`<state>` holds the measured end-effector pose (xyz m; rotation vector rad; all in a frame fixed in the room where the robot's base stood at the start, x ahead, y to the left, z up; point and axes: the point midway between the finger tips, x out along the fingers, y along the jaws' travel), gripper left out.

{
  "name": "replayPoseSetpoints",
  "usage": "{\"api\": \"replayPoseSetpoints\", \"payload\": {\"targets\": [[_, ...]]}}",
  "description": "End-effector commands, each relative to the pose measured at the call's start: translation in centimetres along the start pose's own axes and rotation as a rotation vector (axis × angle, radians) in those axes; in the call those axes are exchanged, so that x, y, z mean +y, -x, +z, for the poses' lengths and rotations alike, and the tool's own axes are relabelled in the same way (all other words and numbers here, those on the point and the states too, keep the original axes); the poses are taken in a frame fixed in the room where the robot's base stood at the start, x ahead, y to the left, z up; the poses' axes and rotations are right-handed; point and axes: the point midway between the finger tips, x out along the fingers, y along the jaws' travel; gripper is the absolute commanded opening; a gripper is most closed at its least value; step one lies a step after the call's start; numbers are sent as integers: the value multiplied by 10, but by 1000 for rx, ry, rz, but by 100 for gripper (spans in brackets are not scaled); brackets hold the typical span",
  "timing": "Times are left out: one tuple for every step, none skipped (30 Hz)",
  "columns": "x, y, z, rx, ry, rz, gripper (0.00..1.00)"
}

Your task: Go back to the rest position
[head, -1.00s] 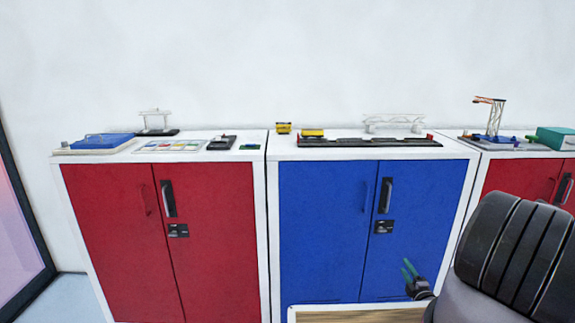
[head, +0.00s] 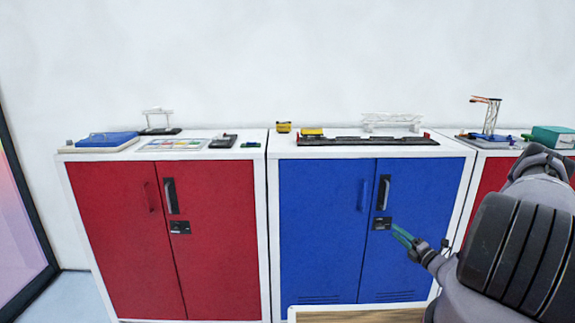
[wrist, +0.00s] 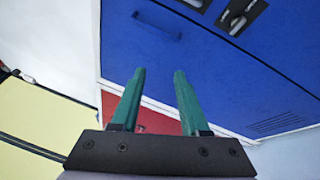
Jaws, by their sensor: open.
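My gripper (head: 400,235) has green fingers and shows at the lower right in the head view, in front of the blue cabinet (head: 318,225). In the wrist view, the two fingers of my gripper (wrist: 160,80) stand apart with nothing between them. The blue cabinet doors (wrist: 215,60) lie beyond them there, tilted in the picture. I cannot tell the exact distance from the fingers to the doors.
Yellow blocks (head: 312,133) and a dark track (head: 370,141) lie on the blue cabinet. A red cabinet (head: 115,235) with a blue-topped box (head: 108,139) stands left. A crane model (head: 490,118) and teal box (head: 552,137) stand right. The wall (head: 250,60) is bare.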

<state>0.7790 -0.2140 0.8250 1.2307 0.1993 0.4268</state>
Motion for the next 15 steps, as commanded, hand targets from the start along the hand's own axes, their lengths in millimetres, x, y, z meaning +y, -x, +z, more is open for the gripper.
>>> {"api": "replayPoseSetpoints", "payload": {"targets": [[21,-10,3,56,55,23,45],[33,-15,4,91,90,38,45],[52,-22,3,146,143,60,45],[66,-27,2,188,185,77,45],[82,-32,1,233,229,96,45],[101,-37,-2,291,289,119,45],[115,-40,-4,334,333,137,45],[130,-43,-6,376,379,154,45],[149,-47,-10,432,438,179,45],[162,-48,-14,474,484,196,45],[176,-50,-17,514,530,215,45],[194,-50,-21,568,592,238,45],[207,-51,-25,606,637,256,45],[220,-51,-29,645,684,274,45],[237,-50,-34,696,747,299,45]]}}
